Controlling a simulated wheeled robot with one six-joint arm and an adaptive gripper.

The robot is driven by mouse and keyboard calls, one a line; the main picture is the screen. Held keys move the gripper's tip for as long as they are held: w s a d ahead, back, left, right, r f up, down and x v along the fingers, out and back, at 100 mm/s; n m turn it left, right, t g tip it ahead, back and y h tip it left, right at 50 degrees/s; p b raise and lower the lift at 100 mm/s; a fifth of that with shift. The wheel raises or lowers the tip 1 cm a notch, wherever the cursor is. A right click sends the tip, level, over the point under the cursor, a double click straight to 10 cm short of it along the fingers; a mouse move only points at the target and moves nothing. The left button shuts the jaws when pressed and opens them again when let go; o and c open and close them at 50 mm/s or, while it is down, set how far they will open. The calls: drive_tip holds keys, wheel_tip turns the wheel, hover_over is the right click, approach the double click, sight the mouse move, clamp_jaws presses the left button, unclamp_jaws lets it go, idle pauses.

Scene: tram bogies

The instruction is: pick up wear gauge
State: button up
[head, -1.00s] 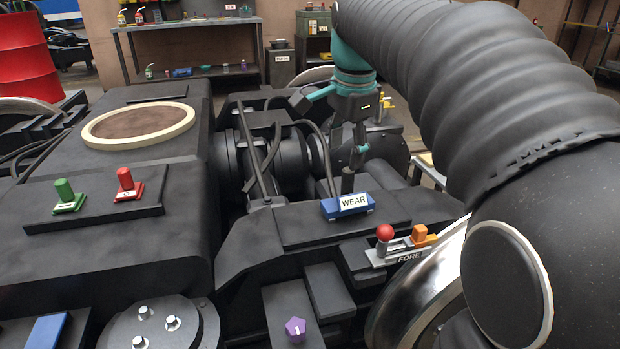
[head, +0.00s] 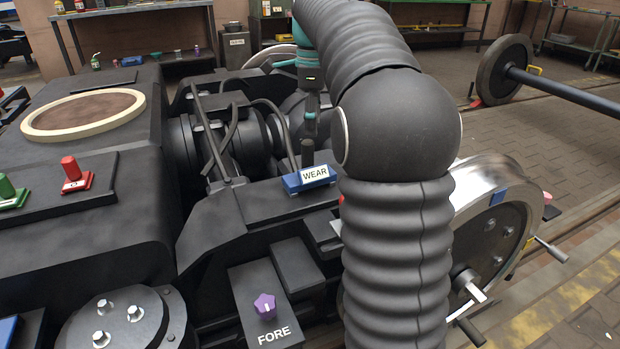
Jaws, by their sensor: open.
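The wear gauge is a blue block (head: 293,184) with a white label reading "WEAR" and a black upright post. It sits on the dark ledge of the bogie frame, at the picture's middle. My gripper (head: 312,122) hangs just above the post, pointing down, open and empty. It looks apart from the post, but the exact gap is hard to judge. My arm partly covers the gripper's upper part and the area right of the gauge.
A purple knob (head: 265,306) stands on a block marked "FORE" in front. Red (head: 71,170) and green (head: 7,190) handles stand on the left housing. Hoses (head: 215,140) run behind the gauge. A shiny wheel (head: 490,215) stands right of my arm.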

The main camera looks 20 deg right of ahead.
sight(309, 141)
drive_tip(key=shift+w+a+f+b, duration=0.15)
drive_tip(key=shift+f+b, duration=0.3)
drive_tip(key=shift+f, duration=1.35)
drive_tip(key=shift+w+a+f+b, duration=0.15)
drive_tip(key=shift+f+b, duration=0.3)
drive_tip(key=shift+f, duration=1.3)
drive_tip(key=shift+s+a, duration=0.1)
clamp_jaws()
